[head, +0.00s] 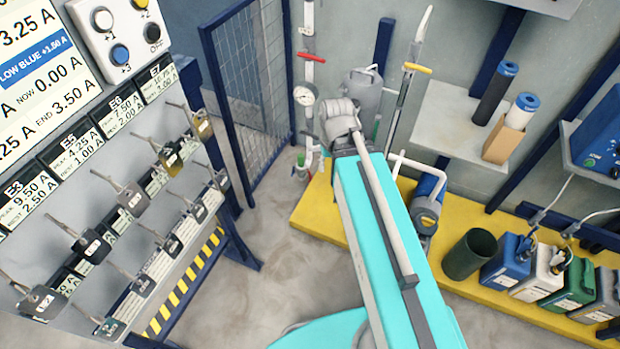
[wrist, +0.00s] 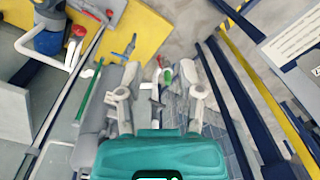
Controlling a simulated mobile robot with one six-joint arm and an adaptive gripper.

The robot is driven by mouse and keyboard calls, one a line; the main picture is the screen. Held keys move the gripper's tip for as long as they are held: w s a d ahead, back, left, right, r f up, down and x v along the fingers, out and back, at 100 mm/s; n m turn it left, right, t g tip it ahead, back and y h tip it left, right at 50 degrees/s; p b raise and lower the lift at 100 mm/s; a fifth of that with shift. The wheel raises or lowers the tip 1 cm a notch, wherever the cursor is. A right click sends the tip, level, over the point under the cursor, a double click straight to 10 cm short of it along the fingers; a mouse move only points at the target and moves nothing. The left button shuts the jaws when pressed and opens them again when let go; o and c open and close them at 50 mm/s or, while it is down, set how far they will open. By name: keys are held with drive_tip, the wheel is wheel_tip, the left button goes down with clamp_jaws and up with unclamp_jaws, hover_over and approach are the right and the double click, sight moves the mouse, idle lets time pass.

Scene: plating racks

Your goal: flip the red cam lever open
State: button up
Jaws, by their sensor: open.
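My gripper (wrist: 161,86) is open in the wrist view, with its two grey fingers apart and no object held. Beyond and between the fingertips stands a pale pipe fitting with small red (wrist: 159,61) and green (wrist: 168,76) parts, too small to tell apart well. In the head view a red lever (head: 312,57) sticks out sideways from a vertical pipe near the mesh panel. Lower on that pipework are a gauge (head: 304,95) and a small red-and-green fitting (head: 300,168). I cannot tell which red part is the cam lever.
A grey tank (head: 362,93) stands behind my wrist, with a yellow-handled pipe (head: 417,68) to its right. A blue mesh panel (head: 247,85) and a tag rack (head: 150,190) are at left. Canisters (head: 506,258) stand on the yellow platform (head: 322,215). Floor between is clear.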

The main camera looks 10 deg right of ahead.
drive_tip(key=w+f+n+y+b, duration=0.3)
drive_tip(key=w+f+b, duration=0.3)
drive_tip(key=f+b, duration=0.6)
drive_tip(key=n+t+y+b, duration=0.5)
drive_tip(key=n+y+b, duration=0.35)
drive_tip(key=b, duration=2.65)
approach(310, 176)
drive_tip(key=s+d, duration=0.2)
drive_tip(key=d, duration=0.1)
drive_tip(key=shift+w+d+r+n+t+y, duration=0.2)
drive_tip(key=shift+w+d+n+t+y, duration=0.15)
drive_tip(key=shift+n, duration=0.2)
drive_tip(key=shift+w+a+f+b, duration=0.1)
drive_tip(key=shift+a+b, duration=0.15)
drive_tip(key=shift+b, duration=0.05)
drive_tip(key=b+x, duration=0.5)
drive_tip(key=x, duration=0.8)
drive_tip(key=shift+w+a+f, duration=0.1)
drive_tip(key=shift+a+f, duration=0.1)
drive_tip(key=shift+f, duration=0.05)
clamp_jaws()
